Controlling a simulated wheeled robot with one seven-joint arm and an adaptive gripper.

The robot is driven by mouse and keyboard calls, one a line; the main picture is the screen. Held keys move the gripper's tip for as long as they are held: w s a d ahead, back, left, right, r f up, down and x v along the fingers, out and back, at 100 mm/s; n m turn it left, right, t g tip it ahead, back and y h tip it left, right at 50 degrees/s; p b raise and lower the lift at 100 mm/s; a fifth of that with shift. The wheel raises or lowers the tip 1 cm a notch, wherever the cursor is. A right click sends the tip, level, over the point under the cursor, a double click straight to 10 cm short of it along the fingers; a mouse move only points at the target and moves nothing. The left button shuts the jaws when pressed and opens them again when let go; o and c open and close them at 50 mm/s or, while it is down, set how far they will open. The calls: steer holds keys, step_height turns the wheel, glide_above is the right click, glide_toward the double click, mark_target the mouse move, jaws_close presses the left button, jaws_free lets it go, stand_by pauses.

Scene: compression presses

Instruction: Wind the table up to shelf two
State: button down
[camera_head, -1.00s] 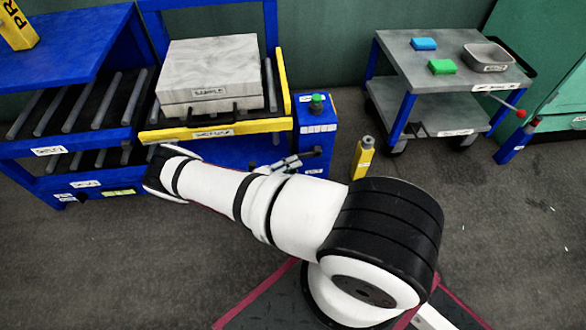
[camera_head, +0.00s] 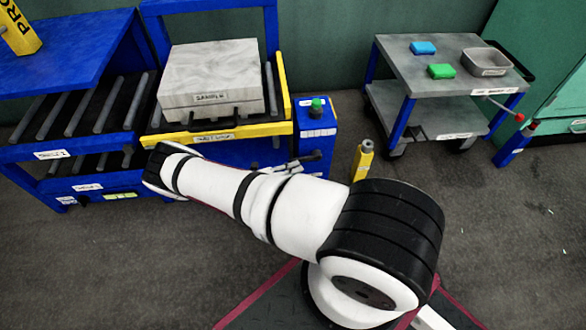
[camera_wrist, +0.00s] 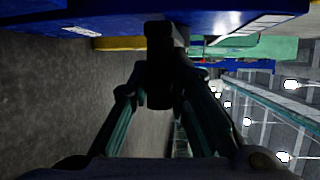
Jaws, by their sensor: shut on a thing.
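The lift table is blue with a yellow top frame (camera_head: 220,133), and rollers show at its right side. A grey marbled block (camera_head: 208,75), with a label on its front, rests on it. The blue roller rack (camera_head: 75,142) to its left has an upper and a lower row of rollers. The yellow frame looks roughly level with the rack's upper rollers; its exact height is unclear. My gripper (camera_wrist: 163,98) is shut on a black crank handle (camera_wrist: 160,62) in the wrist view. In the head view my arm hides the gripper and handle.
A blue post with a green button (camera_head: 317,107) stands right of the table. A yellow bottle-like object (camera_head: 362,160) stands on the floor near my arm. A grey cart (camera_head: 450,66) holds blue and green blocks and a tray.

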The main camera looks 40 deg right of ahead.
steer(key=shift+r+p, duration=0.55)
steer(key=shift+r, duration=0.15)
steer(key=c, duration=1.5)
jaws_free()
steer(key=shift+f, duration=0.1)
steer(key=v, duration=1.2)
steer(key=shift+r, duration=0.25)
